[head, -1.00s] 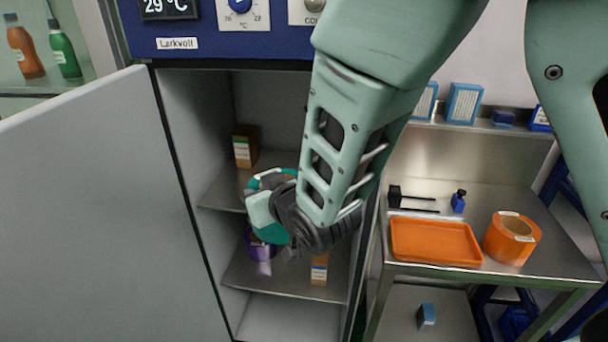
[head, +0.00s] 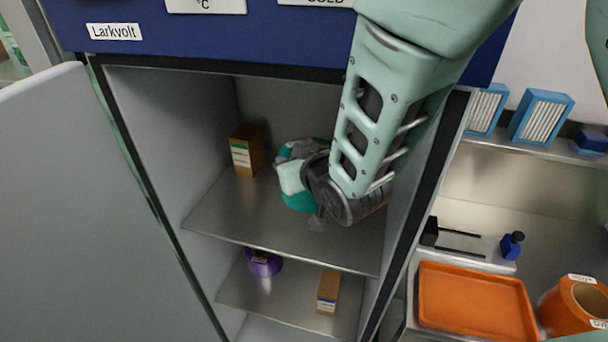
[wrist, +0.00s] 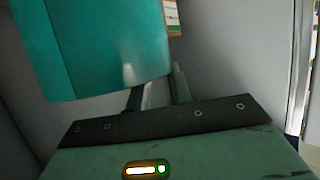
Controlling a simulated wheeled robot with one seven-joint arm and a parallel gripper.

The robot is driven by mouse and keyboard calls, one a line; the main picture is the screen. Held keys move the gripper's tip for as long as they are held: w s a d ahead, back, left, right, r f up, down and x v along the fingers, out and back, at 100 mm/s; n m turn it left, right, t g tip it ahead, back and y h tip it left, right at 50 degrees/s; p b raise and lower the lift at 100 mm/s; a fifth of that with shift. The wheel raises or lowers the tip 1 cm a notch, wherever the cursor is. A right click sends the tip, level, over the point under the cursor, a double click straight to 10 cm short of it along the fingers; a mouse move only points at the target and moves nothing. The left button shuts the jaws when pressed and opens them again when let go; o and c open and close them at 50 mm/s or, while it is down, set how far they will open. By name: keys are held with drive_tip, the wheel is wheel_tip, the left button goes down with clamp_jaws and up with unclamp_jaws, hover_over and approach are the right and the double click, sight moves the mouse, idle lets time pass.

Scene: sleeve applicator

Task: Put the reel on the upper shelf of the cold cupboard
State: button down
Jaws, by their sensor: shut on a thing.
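The teal reel (head: 298,201) is in my gripper, inside the open cold cupboard (head: 190,42), over the upper shelf (head: 235,218). I cannot tell whether it touches the shelf. My gripper (head: 290,176) is shut on the reel, and my wrist hides part of both. In the wrist view the reel (wrist: 100,50) fills the upper left, close to the fingers.
A brown carton (head: 247,150) stands at the back left of the upper shelf. A purple reel (head: 263,263) and an orange carton (head: 328,292) are on the shelf below. The open door (head: 70,200) is at left.

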sight(297, 199)
drive_tip(key=shift+f+p, duration=1.4)
drive_tip(key=shift+f, duration=3.15)
drive_tip(key=c, duration=1.3)
unclamp_jaws()
drive_tip(key=shift+f, duration=0.15)
drive_tip(key=shift+o, duration=0.2)
drive_tip(key=shift+s, duration=0.15)
drive_tip(key=p+v, duration=0.5)
drive_tip(key=v, duration=0.7)
